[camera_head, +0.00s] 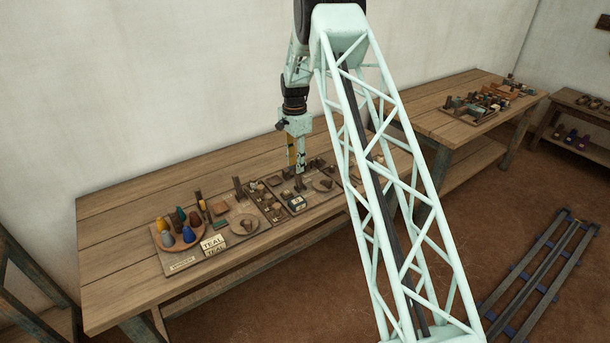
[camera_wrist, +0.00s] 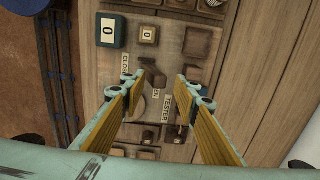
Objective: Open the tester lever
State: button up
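The tester lever seems to be the dark wooden piece (camera_wrist: 155,71) between my fingers in the wrist view. Its base is not clear, and I cannot tell whether a finger touches it. A "TESTER" label (camera_wrist: 166,108) lies below it, a label starting "CLO" (camera_wrist: 113,70) to its left, and a partly covered label (camera_wrist: 155,92) under it. My gripper (camera_wrist: 171,84) is open, with its fingers spread either side of this area. In the head view my gripper (camera_head: 299,170) points down over the right part of the bench boards, where the lever is too small to make out.
A teal block marked 0 (camera_wrist: 110,31) and a smaller 0 tile (camera_wrist: 148,34) sit above the lever in the wrist view. A round tray (camera_head: 181,235) of coloured cones stands at the bench's left. Bare bench (camera_head: 135,210) lies along the back left.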

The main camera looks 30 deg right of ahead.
jog(key=shift+r+p, duration=0.45)
jog(key=shift+r, duration=1.1)
jog(key=shift+s+a+r, duration=0.1)
jog(key=shift+a+r, duration=0.05)
jog(key=shift+r, duration=0.35)
jog(key=s+a+r+n+b, duration=0.1)
jog(key=s+a+r+n, duration=0.1)
jog(key=s+a+r, duration=0.5)
jog(key=s+a+r+n+t+b, duration=0.15)
jog(key=s+r, duration=0.25)
jog(key=r, duration=0.6)
jog(key=s+a+r+n+b, duration=0.1)
jog(key=s+a+r+n, duration=0.25)
jog(key=s+r, duration=0.4)
jog(key=s+a+r+n+b, duration=0.1)
jog(key=s+a+r+n, duration=0.15)
jog(key=s+r, duration=0.4)
jog(key=s+a+r+n+b, duration=0.1)
jog(key=s+a+r, duration=0.25)
jog(key=s, duration=0.65)
jog(key=s+a+f+n+t+b, duration=0.1)
jog(key=s+a+f+n, duration=0.1)
jog(key=s, duration=1.3)
jog(key=s+a+f+n+t+b, duration=0.1)
jog(key=s+a+n, duration=0.3)
jog(key=s, duration=1.2)
jog(key=shift+a+f+b, duration=0.45)
jog(key=shift+f+b, duration=0.2)
jog(key=shift+b, duration=0.1)
